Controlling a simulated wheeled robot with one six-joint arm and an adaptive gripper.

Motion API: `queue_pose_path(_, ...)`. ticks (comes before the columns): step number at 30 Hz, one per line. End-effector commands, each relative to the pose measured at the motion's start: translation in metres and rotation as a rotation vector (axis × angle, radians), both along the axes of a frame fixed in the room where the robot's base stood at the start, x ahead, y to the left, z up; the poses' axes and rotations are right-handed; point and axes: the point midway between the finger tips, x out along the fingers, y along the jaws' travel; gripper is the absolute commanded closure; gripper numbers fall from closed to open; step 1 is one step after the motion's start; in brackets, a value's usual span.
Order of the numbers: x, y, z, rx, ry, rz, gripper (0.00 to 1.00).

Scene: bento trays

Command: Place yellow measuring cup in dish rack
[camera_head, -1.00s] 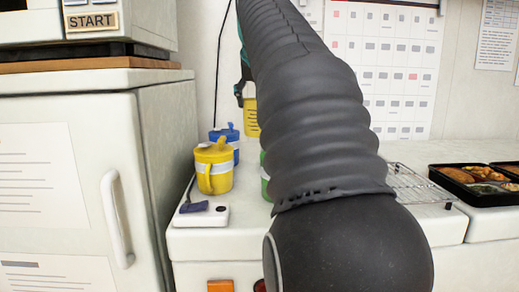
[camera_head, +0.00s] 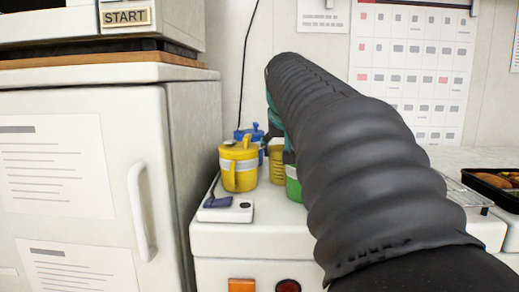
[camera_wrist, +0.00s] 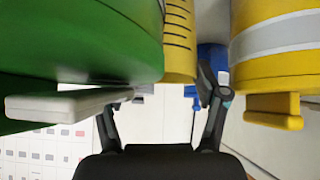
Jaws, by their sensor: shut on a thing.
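The yellow measuring cup (camera_head: 277,163), with dark graduation lines, is among the mugs on the white counter. In the wrist view the cup (camera_wrist: 180,42) is at the top centre, between a green mug and a yellow mug. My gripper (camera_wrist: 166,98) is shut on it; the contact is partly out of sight. In the head view my arm hides most of the gripper (camera_head: 276,122). Whether the cup touches the counter, I cannot tell. The wire dish rack (camera_head: 464,193) shows at the right, partly hidden behind my arm.
A yellow lidded mug (camera_head: 238,169) is left of the cup, with a blue mug (camera_head: 247,133) behind it. A green mug (camera_head: 293,183) is right of it, partly hidden. A white device (camera_head: 226,208) lies at the front. A food tray (camera_head: 487,181) is at the far right.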

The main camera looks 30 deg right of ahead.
Motion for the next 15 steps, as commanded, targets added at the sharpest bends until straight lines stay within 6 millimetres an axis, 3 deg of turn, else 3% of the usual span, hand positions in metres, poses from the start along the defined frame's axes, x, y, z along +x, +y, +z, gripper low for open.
queue_pose_path(6, 0.0001, 0.0, -0.0006, 0.0, 0.0, 0.0, 0.77)
queue_pose_path(7, 0.0, 0.0001, -0.001, 0.0, 0.0, 0.0, 0.25)
queue_pose_path(8, 0.0, 0.0001, -0.0004, 0.0, 0.0, 0.0, 0.17)
queue_pose_path(15, 0.0, 0.0001, -0.0003, 0.0, 0.001, 0.0, 0.17)
